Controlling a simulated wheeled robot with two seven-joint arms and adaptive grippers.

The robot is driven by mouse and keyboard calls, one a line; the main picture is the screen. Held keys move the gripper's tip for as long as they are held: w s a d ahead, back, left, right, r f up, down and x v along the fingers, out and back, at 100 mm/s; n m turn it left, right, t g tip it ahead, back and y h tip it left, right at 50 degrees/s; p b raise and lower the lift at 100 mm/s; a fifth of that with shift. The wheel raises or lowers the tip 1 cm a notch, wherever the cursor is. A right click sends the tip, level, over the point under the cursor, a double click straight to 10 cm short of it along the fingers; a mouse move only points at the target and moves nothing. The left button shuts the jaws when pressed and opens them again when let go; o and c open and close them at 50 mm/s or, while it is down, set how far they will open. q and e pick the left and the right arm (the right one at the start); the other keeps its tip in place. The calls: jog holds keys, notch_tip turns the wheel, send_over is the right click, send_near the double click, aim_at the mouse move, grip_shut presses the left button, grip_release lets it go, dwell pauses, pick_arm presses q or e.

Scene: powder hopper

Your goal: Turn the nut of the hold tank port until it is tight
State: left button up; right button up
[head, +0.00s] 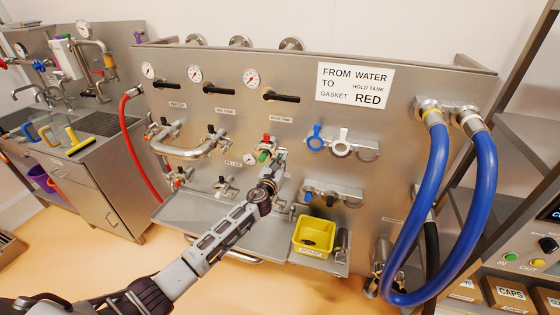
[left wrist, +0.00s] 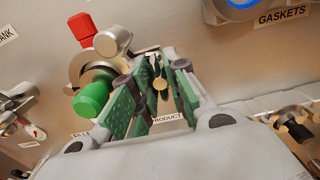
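The hold tank port is on the steel panel below its gauge. In the left wrist view its metal clamp (left wrist: 90,68) has a red cap (left wrist: 82,28) above and a green knob (left wrist: 92,98) below. The red and green parts (head: 265,150) also show in the head view, just above my left gripper (head: 268,175). My right gripper is out of view.
A yellow bin (head: 314,236) sits on the steel shelf (head: 180,213) below. Blue hoses (head: 430,190) hang at the right. A sign (head: 354,86) reads water, hold tank, red gasket. Blue and white clamps (head: 328,144) hang right of the port.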

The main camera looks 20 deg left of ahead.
pick_arm(q)
jog(key=shift+o, duration=1.4)
jog(key=shift+f, duration=0.1)
jog(key=s+p, duration=0.2)
jog(key=s, duration=0.7)
jog(key=shift+a, duration=0.15)
jog(key=shift+n, duration=0.4)
